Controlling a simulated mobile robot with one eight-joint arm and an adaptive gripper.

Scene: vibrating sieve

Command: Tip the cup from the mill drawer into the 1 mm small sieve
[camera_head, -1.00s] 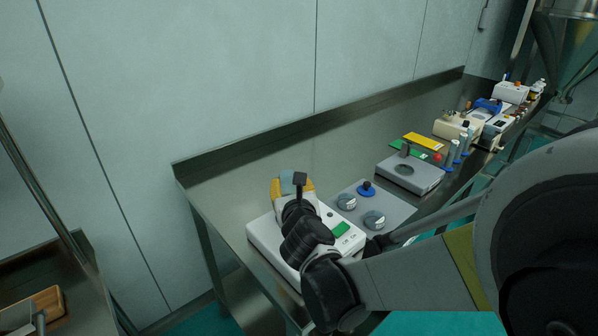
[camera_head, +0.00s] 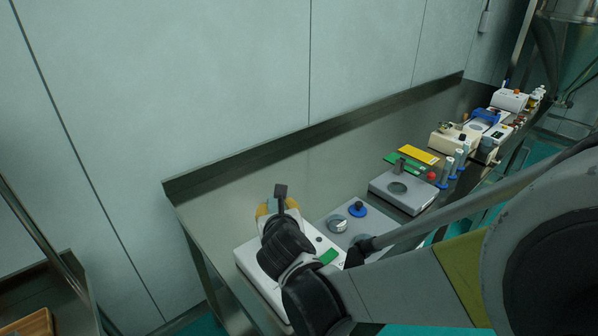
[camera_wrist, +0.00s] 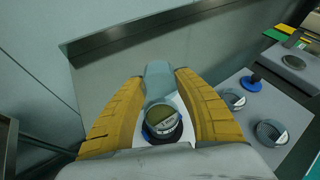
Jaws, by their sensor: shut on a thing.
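My gripper (camera_wrist: 158,78) has its yellow fingers closed around a pale blue-grey piece, which I take to be the cup (camera_wrist: 158,82). Its contents do not show. In the wrist view, a small round metal sieve (camera_wrist: 162,118) with a label and an olive inside sits in a dark blue holder on the white machine, just below the cup in the picture. The label is too small to read. I cannot tell the height of the cup over the sieve. In the head view my gripper (camera_head: 268,208) is over the white machine (camera_head: 258,268), and my wrist hides the cup and sieve.
Two more small sieves (camera_wrist: 232,98) (camera_wrist: 270,132) and a blue-knobbed piece (camera_wrist: 252,80) stand on a grey plate to the right. A grey device (camera_head: 405,190) and several lab items are further along the bench. The bench's raised back edge (camera_head: 300,138) runs behind.

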